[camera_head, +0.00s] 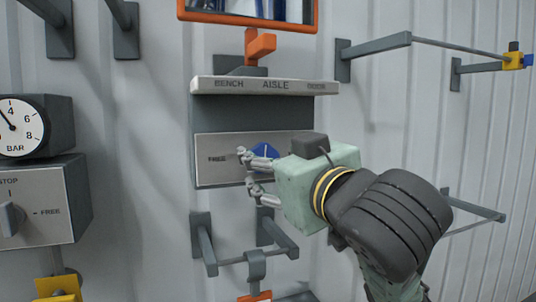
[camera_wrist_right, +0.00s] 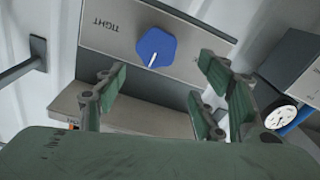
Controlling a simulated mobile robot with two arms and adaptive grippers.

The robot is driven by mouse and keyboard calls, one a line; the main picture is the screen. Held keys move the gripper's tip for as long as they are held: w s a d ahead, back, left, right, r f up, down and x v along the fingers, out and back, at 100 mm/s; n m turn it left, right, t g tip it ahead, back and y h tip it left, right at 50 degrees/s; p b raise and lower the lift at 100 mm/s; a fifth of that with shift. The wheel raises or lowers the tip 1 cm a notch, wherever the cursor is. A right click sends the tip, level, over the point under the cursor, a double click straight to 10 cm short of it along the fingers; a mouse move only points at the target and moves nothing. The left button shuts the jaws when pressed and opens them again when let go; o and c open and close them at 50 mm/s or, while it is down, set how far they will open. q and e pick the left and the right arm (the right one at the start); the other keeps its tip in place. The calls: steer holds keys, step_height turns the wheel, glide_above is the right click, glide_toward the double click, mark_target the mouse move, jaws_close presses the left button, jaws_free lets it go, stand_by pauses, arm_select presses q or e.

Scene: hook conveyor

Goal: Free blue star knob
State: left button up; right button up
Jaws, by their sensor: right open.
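The blue star knob (camera_wrist_right: 156,44) sits on a grey wall panel (camera_wrist_right: 115,38). In the right wrist view it has a white pointer line towards the lower edge of the knob, on the side of the ledge. In the head view the knob (camera_head: 266,150) is partly hidden behind my right gripper (camera_head: 249,172), and "FREE" shows at the panel's left. The wrist view shows "TIGHT" upside down left of the knob. My right gripper (camera_wrist_right: 162,88) is open and empty, its fingers spread in front of the panel, apart from the knob in the wrist view. My left gripper is not in view.
A ledge (camera_head: 265,86) marked BENCH and AISLE juts out above the panel. Grey hook brackets (camera_head: 208,245) stand out below it. A pressure gauge (camera_head: 18,128) and a grey switch box (camera_head: 50,205) are at the left. Rods (camera_head: 378,50) project at the upper right.

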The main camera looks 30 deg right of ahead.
steer(key=w+d+f+p, duration=0.1)
steer(key=w+d+p, duration=0.1)
steer(key=w+p, duration=0.3)
steer(key=shift+w+d+m+g+h+p, duration=0.3)
steer(key=shift+w+d+p, duration=0.1)
steer(key=shift+w, duration=0.2)
